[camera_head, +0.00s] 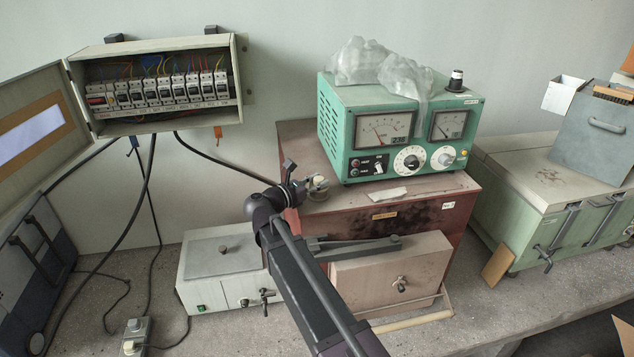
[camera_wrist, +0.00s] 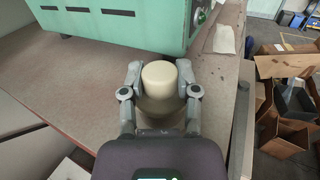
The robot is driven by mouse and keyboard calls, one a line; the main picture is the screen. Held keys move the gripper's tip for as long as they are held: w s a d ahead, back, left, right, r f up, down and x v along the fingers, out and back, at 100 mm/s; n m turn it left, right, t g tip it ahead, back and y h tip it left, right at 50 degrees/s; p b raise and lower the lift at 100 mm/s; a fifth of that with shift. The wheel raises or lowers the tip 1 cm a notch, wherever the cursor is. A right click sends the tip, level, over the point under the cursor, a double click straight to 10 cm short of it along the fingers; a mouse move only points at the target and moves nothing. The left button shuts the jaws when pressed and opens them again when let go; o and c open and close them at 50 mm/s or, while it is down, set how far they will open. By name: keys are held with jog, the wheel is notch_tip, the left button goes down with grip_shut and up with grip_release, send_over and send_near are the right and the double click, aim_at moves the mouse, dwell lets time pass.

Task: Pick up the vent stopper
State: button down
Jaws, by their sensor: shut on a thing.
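The vent stopper (camera_wrist: 159,76) is a cream, round-topped piece with a wider, duller part below it in the wrist view. My gripper (camera_wrist: 160,85) is shut on it, with one finger on each side. In the head view the stopper (camera_head: 319,182) shows as a small pale piece at the end of my gripper (camera_head: 309,186), over the left part of the red-brown cabinet top (camera_head: 400,193). I cannot tell whether its underside touches the cabinet top. My fingers hide part of its sides.
A green meter unit (camera_head: 360,155) stands on the cabinet just beyond the stopper, with crumpled clear plastic (camera_head: 365,62) on top. A paper scrap (camera_head: 389,195) lies before it. A white box unit (camera_head: 222,262) stands lower left. An open breaker box (camera_head: 155,112) hangs on the wall.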

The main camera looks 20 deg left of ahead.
jog(key=shift+r+p, duration=1.3)
jog(key=shift+r, duration=0.2)
jog(key=s+d, duration=0.3)
jog(key=s, duration=0.4)
jog(key=s+d+r+p, duration=0.1)
jog(key=s+d, duration=0.3)
jog(key=s, duration=0.3)
jog(key=shift+s+r, duration=0.2)
